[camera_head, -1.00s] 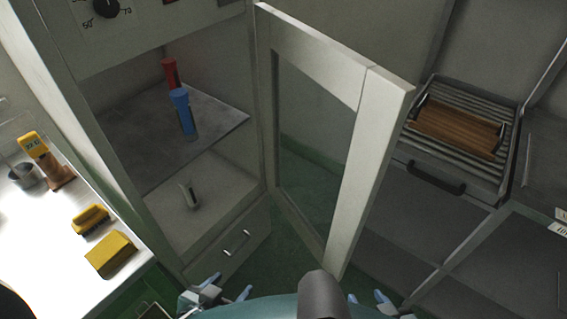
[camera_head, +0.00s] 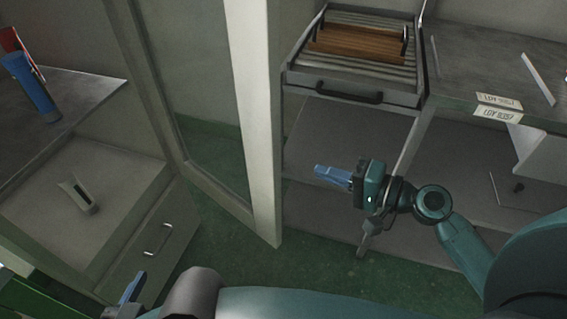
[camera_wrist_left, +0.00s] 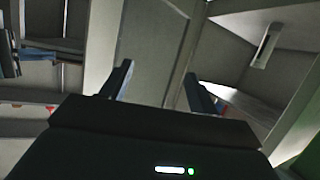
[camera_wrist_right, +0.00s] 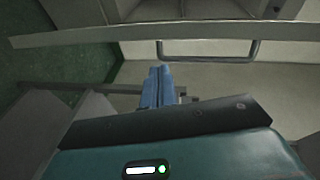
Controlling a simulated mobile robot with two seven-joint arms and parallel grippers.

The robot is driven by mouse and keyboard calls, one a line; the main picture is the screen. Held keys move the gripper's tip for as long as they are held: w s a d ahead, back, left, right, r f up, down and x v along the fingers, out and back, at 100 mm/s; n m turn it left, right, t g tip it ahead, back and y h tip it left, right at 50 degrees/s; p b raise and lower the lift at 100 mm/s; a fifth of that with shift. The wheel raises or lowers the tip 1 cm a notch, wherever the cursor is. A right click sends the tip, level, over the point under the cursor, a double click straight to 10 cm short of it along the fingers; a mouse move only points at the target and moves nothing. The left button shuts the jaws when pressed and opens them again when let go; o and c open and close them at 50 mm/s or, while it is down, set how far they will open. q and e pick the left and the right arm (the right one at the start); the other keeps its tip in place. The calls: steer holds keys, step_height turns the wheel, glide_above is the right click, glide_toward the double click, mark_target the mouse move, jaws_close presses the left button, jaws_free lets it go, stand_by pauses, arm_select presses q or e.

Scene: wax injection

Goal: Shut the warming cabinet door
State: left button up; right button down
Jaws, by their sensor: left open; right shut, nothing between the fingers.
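The warming cabinet (camera_head: 150,215) stands at the left in the head view. Its glazed door (camera_head: 256,120) stands open, swung out toward the right, with its free edge nearest the middle. My right gripper (camera_head: 322,173) is shut and empty, to the right of the door's free edge and apart from it, fingers pointing left. Its closed blue fingers also show in the right wrist view (camera_wrist_right: 157,86). My left gripper shows only partly at the bottom left in the head view (camera_head: 131,290); in the left wrist view (camera_wrist_left: 160,85) its fingers are apart with nothing between them.
A blue tube (camera_head: 33,88) and a red one (camera_head: 12,42) stand on the cabinet shelf. A small pale piece (camera_head: 77,195) lies below. Right of the door is a rack with a black-handled tray (camera_head: 400,97) holding a brown board (camera_head: 357,43). Green floor is free below.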

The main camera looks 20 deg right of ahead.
arm_select(q)
steer(key=shift+s+a+r+n+t, duration=0.2)
steer(key=shift+r+n+t, duration=0.1)
steer(key=shift+r, duration=0.25)
arm_select(e)
steer(key=w+a+r+m+y, duration=0.1)
steer(key=w+a+r+y, duration=0.1)
steer(key=w+a, duration=0.5)
steer(key=shift+w+r, duration=0.25)
steer(key=shift+r, duration=0.15)
arm_select(q)
steer(key=shift+r+p, duration=0.1)
steer(key=shift+p, duration=0.3)
arm_select(e)
steer(key=shift+s, duration=0.1)
